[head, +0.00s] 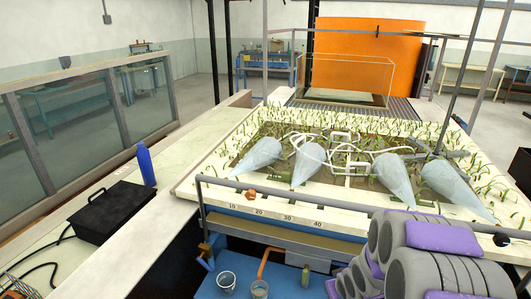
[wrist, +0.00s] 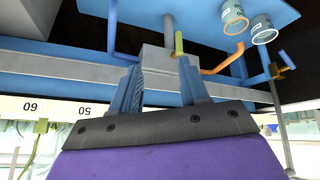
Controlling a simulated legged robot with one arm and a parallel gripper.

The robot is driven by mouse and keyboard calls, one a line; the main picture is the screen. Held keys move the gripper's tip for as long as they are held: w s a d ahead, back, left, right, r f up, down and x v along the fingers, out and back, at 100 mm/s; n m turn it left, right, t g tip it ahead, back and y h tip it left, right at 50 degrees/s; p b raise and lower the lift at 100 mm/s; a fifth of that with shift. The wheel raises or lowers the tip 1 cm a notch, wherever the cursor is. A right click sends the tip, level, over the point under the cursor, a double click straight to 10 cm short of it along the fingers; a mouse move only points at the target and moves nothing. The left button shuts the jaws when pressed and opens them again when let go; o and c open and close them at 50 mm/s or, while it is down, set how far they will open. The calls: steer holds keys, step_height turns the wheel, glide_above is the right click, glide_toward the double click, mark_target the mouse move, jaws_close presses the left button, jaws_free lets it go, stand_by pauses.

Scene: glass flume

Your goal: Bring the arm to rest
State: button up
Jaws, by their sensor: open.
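My gripper (wrist: 160,68) shows in the wrist view as two blue fingers standing apart, with nothing between them. Its dark grey mount and purple body fill the lower part of that view, which looks upside down. A pale grey block lies behind the fingertips; I cannot tell whether they touch it. In the head view, grey and purple parts of my arm fill the lower right corner. My gripper itself cannot be made out there.
The planted flume bed (head: 225,200) with several grey cones lies ahead behind a grey rail (head: 330,205). Below it, a blue shelf (head: 245,265) holds two cups, also in the wrist view (wrist: 240,22). A black box (head: 110,210) and blue bottle (head: 146,164) stand left.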

steer(key=s+a+r+m+g, duration=0.1)
steer(key=s+a+r+g, duration=0.1)
steer(key=s+r, duration=0.4)
steer(key=s+a+r+g, duration=0.3)
steer(key=s+r, duration=0.3)
steer(key=s, duration=1.1)
steer(key=s+a+r+m+g, duration=0.1)
steer(key=s+r, duration=0.5)
steer(key=s, duration=0.6)
steer(key=shift+a+r+m+g, duration=0.35)
steer(key=shift+a+g, duration=0.5)
steer(key=shift+g, duration=0.35)
